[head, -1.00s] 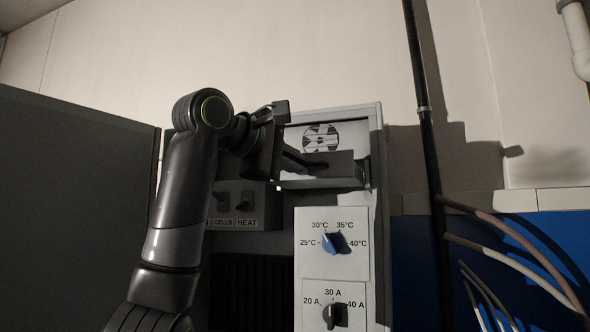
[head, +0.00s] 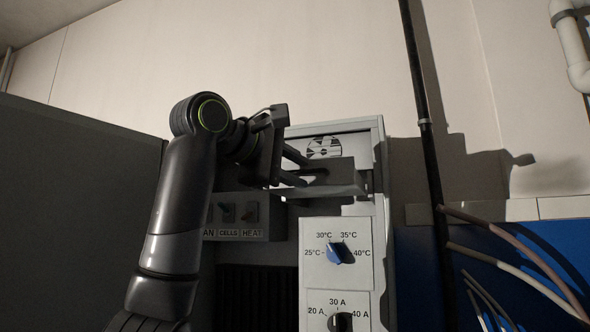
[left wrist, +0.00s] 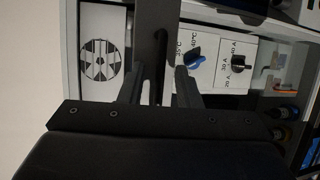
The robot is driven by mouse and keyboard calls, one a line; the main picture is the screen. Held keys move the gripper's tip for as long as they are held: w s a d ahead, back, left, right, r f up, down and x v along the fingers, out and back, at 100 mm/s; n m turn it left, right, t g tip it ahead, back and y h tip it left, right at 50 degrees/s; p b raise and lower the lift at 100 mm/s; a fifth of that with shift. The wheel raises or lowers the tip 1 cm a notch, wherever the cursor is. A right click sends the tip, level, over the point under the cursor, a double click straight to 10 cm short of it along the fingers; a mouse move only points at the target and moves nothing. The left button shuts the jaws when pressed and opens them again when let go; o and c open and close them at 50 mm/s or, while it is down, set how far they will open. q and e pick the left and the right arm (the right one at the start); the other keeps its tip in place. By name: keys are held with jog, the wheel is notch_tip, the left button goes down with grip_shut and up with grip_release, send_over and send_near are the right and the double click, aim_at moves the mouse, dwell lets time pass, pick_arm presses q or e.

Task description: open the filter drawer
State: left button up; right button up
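The filter drawer (head: 345,176) is a grey drawer at the top of the cabinet, under a plate with a black-and-white fan sign (head: 324,147). It stands out from the cabinet front. My left gripper (head: 308,173) is in front of it, its two fingers spread apart and pointing at the drawer front. In the left wrist view, my left gripper (left wrist: 158,78) has a dark handle bar (left wrist: 160,56) between its fingers, with gaps visible beside the bar. My right gripper is not in view.
Below the drawer are a blue temperature knob (head: 340,253) and a dark current knob (head: 340,321). A switch box (head: 240,216) sits left of them. A black vertical pipe (head: 424,120) and several loose cables (head: 520,240) are to the right.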

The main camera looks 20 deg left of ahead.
pick_arm(q)
jog(key=shift+s+a, duration=0.1)
jog(key=shift+s, duration=0.05)
jog(key=b+v, duration=0.7)
jog(key=v, duration=1)
